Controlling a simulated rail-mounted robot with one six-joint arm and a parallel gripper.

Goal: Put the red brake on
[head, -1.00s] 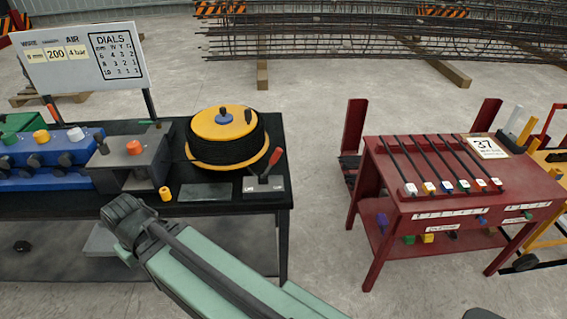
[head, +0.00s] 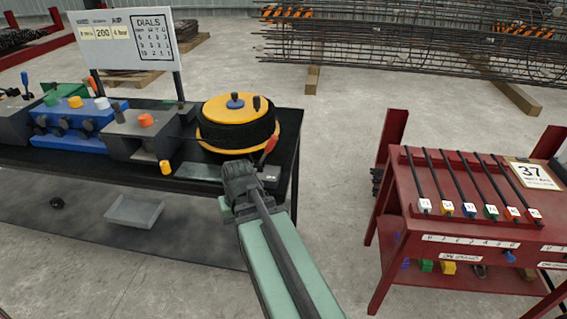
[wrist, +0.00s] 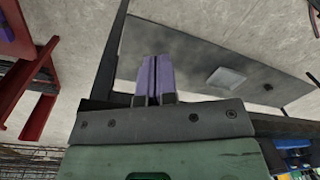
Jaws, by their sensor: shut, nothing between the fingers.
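The red brake is a lever with a red handle (head: 267,149) standing on a small grey base plate (head: 271,172) at the right end of the black table, beside the yellow-topped spool (head: 237,122). My arm's end overlaps the left part of that plate in the head view, so the lever's foot is partly hidden. My gripper (wrist: 155,80) shows purple fingers pressed together in the wrist view, with nothing between them. The fingertips are hidden in the head view. The brake is not visible in the wrist view, and I cannot tell how far away it is.
The black table (head: 195,187) carries a blue box with knobs (head: 62,120) and a grey box with an orange button (head: 145,121). A grey tray (head: 134,211) lies on its lower shelf. A red cart (head: 480,230) with several rods stands at right, with bare floor between.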

